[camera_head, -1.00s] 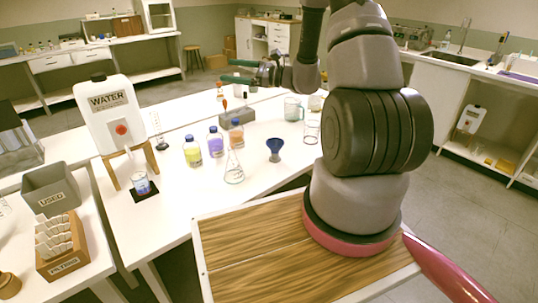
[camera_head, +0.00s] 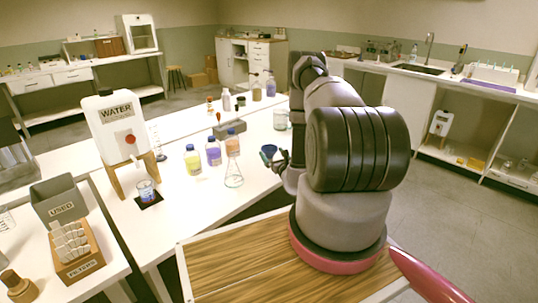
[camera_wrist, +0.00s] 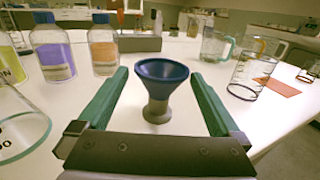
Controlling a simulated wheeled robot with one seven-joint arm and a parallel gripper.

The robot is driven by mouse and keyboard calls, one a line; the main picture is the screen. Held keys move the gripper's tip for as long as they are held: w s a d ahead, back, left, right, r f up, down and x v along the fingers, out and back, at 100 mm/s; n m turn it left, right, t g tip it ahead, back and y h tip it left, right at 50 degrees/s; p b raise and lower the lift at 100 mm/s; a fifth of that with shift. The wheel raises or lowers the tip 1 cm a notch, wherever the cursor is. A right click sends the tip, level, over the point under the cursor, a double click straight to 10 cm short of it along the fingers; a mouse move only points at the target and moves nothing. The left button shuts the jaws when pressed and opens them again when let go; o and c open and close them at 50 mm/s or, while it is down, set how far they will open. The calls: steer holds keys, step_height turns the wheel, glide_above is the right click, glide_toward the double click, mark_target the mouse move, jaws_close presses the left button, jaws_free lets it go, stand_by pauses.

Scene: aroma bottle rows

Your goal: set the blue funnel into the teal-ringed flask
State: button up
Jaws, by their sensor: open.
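The blue funnel (camera_wrist: 161,80) stands on the white table, wide mouth up, on a grey-blue base. In the head view the funnel (camera_head: 268,150) is partly hidden by my arm. My gripper (camera_wrist: 160,76) is open, with its two green fingers on either side of the funnel and gaps between them and it. In the head view my gripper (camera_head: 281,160) is low, beside the funnel. A clear conical flask (camera_head: 233,177) stands left of the funnel. In the wrist view the flask (camera_wrist: 20,128) is cut off at the left edge, with a greenish edge low on its glass; its neck is out of view.
Yellow (camera_head: 193,160), purple (camera_head: 213,151) and orange (camera_head: 232,143) bottles stand behind the flask. A grey block (camera_head: 228,129) is behind them. A glass beaker (camera_wrist: 244,75) and a mug (camera_wrist: 213,46) stand right of the funnel. A water dispenser (camera_head: 115,122) is at left.

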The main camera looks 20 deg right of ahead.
steer(key=shift+w+d+r, duration=0.1)
steer(key=shift+w+d, duration=0.05)
steer(key=shift+w, duration=1.65)
steer(key=shift+w+d+r, duration=0.1)
steer(key=shift+w+d, duration=0.05)
steer(key=shift+w, duration=1.6)
steer(key=c, duration=1)
steer(key=shift+c, duration=0.2)
